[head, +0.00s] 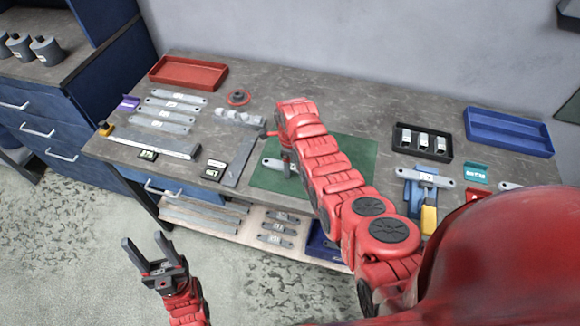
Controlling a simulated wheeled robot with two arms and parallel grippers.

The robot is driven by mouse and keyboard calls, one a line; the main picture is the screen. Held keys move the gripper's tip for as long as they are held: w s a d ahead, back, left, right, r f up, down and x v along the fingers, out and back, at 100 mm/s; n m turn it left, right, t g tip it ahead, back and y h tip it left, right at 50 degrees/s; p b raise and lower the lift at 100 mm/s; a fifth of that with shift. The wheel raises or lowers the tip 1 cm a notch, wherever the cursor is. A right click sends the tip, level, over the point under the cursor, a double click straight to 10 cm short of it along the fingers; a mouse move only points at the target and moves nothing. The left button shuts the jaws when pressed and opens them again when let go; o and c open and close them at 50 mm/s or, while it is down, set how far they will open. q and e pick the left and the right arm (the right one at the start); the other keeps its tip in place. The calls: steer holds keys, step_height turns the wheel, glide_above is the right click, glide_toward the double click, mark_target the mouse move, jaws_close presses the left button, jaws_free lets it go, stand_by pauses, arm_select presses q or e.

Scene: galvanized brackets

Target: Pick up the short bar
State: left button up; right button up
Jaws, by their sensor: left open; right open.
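A short grey bar (273,164) with a hole near its left end lies on the green mat (268,181) in the head view. Its right part is hidden behind my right arm. My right gripper (286,161) points down just over this bar and is open. The arm hides most of it, so I cannot tell whether the fingers touch the bar. My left gripper (146,246) is open and empty, in front of the bench and away from the bars.
Several labelled bars (171,105) lie at the bench's left, near a red tray (188,73). A black tray (422,143) and a blue tray (508,131) stand at right. A bar lies on a blue fixture (413,192). More bars (276,227) lie on the lower shelf.

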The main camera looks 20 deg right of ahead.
jaws_close()
steer(key=shift+r, duration=0.2)
stand_by(0.5)
